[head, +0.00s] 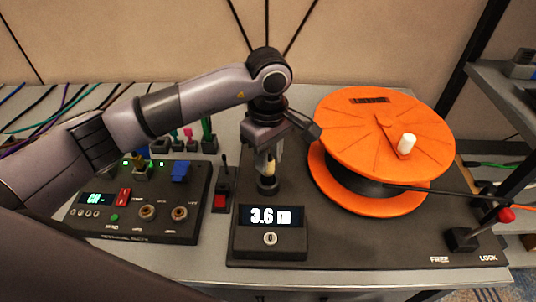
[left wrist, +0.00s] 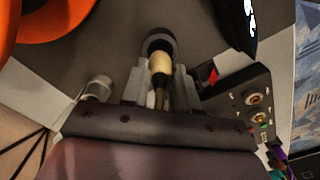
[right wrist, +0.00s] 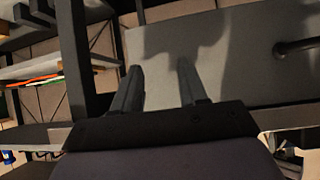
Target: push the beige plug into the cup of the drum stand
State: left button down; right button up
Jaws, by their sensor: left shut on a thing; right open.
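My left gripper (head: 265,160) points down and is shut on the beige plug (head: 263,167). The plug's tip is at the mouth of the dark cup (head: 267,186) on the drum stand (head: 345,240). In the left wrist view the beige plug (left wrist: 161,64) lies between the fingers, its end overlapping the cup (left wrist: 157,42); how deep it sits cannot be told. A thin cord runs back from the plug between the fingers. My right gripper (right wrist: 158,88) is open and empty in the right wrist view, and is not in the head view.
An orange cable drum (head: 385,135) with a white knob stands right of the cup. A display (head: 270,218) reading 3.6 m is in front. A terminal box (head: 140,205) is at left. A red-knobbed lever (head: 505,215) is at the right edge, by FREE and LOCK labels.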

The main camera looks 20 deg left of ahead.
pick_arm(q)
jog(key=shift+f, duration=0.15)
pick_arm(e)
jog(key=shift+f, duration=0.2)
pick_arm(q)
jog(key=shift+f+b, duration=0.45)
jog(key=shift+b, duration=0.2)
pick_arm(e)
jog(key=shift+f, duration=0.5)
pick_arm(q)
jog(key=shift+f, duration=0.2)
pick_arm(e)
jog(key=shift+f, duration=0.2)
pick_arm(q)
jog(key=shift+f+b, duration=0.3)
jog(key=shift+b, duration=0.25)
pick_arm(e)
jog(key=shift+f, duration=0.35)
pick_arm(q)
jog(key=c, duration=0.8)
grip_release()
